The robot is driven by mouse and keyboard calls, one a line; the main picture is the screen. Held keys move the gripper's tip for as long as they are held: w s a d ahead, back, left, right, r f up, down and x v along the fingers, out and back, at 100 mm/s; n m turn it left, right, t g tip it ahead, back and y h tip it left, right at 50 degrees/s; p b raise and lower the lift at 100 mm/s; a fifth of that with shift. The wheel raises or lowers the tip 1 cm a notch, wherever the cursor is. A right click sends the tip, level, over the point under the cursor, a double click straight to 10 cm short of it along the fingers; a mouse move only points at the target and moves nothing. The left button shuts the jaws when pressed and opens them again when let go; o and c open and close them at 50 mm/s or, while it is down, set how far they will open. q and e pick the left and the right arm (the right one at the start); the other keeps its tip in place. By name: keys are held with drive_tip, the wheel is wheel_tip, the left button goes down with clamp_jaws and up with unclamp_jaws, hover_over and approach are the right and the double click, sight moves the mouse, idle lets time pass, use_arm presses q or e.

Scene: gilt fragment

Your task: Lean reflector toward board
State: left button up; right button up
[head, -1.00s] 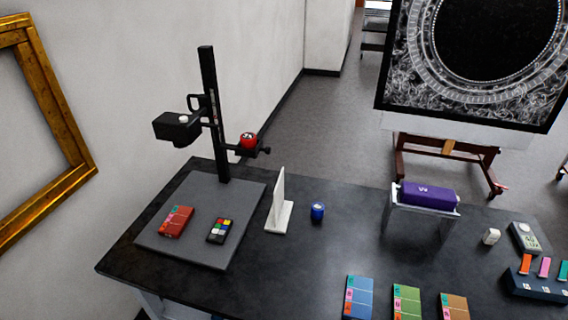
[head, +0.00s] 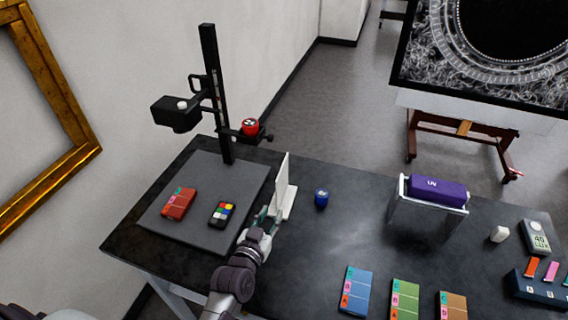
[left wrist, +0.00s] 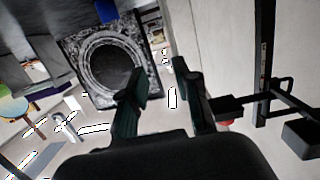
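The white reflector (head: 282,184) is an upright panel on a flat foot, just right of the grey board (head: 186,220) on the dark table. The board carries a red booklet (head: 179,203) and a small colour checker (head: 222,214). My left gripper (head: 265,217) is at the near end of the reflector, by the board's right edge, and overlaps the lower panel in the head view. In the left wrist view its two fingers (left wrist: 160,85) stand apart. I cannot tell whether they touch the reflector. My right gripper is in neither view.
A black column (head: 213,100) with a camera arm and red knob (head: 250,126) rises behind the board. A blue jar (head: 321,197) stands right of the reflector. A purple UV box (head: 438,190) sits on a stand farther right. Coloured cards (head: 356,291) lie at the front.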

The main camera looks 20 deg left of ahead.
sight(282, 167)
use_arm(q)
drive_tip(key=shift+n+t+y, duration=0.5)
drive_tip(key=shift+t+y, duration=0.1)
drive_tip(key=shift+t, duration=0.2)
drive_tip(key=w+b, duration=0.2)
drive_tip(key=w, duration=0.3)
drive_tip(key=w+a+r+b, duration=0.1)
drive_tip(key=w+b, duration=0.1)
drive_tip(key=w, duration=0.3)
drive_tip(key=w+r+b, duration=0.1)
drive_tip(key=w+b, duration=0.1)
drive_tip(key=w, duration=0.3)
drive_tip(key=shift+a+r, duration=0.1)
drive_tip(key=shift+a, duration=0.15)
drive_tip(key=shift+w+r+b, duration=0.1)
drive_tip(key=shift+w+b, duration=0.25)
drive_tip(key=shift+w, duration=0.05)
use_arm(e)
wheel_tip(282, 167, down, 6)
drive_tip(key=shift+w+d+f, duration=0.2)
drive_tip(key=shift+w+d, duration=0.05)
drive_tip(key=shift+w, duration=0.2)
use_arm(q)
clamp_jaws()
